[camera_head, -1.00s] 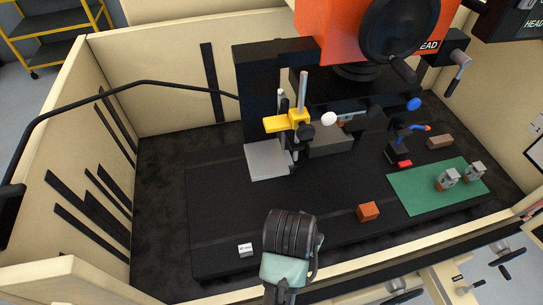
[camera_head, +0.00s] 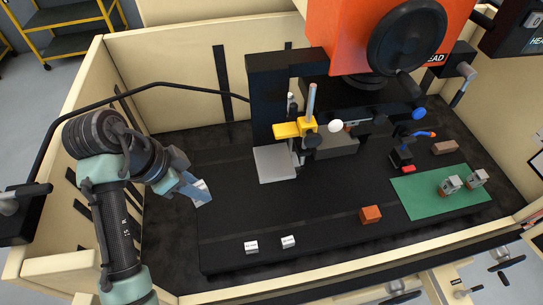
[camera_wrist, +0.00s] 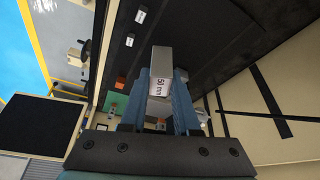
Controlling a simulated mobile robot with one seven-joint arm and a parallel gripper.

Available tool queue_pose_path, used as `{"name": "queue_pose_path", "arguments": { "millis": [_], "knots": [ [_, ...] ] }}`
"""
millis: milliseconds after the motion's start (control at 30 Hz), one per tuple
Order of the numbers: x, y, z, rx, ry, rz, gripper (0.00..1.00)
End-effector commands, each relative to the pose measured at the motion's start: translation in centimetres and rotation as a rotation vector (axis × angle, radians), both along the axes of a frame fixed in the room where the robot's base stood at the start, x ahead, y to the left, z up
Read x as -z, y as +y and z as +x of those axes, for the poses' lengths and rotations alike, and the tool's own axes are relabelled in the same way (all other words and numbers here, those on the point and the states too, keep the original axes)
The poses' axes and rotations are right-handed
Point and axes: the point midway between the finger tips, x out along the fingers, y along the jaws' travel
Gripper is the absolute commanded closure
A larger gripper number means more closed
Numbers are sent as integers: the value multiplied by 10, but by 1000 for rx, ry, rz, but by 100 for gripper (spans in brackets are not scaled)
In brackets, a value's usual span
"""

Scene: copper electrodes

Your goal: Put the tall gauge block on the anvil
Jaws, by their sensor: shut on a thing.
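The tall gauge block (camera_wrist: 162,68) is a grey metal bar with a printed "50 mm" end. It sits between the blue fingers of my gripper (camera_wrist: 160,100), which is shut on it. In the head view my gripper (camera_head: 192,190) is at the left of the black table, apart from the anvil and tilted. The anvil (camera_head: 276,165) looks to be the bare grey square plate under the yellow gauge arm (camera_head: 295,129), to the right of my gripper.
Two small pale blocks (camera_head: 251,247) (camera_head: 288,242) lie near the table's front edge. A copper block (camera_head: 370,214) is right of them. A green mat (camera_head: 417,202) bears two electrode pieces. The gauge post (camera_head: 311,103) stands beside the anvil. The table's front left is clear.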

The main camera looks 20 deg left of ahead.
Motion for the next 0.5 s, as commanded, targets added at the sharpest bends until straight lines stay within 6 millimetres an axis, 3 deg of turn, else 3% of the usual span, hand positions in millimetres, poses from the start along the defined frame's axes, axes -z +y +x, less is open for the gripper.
{"name": "queue_pose_path", "arguments": {
  "millis": [500],
  "knots": [
    [-4, -66, 99, 1, -2, 1, 100]
  ]
}}
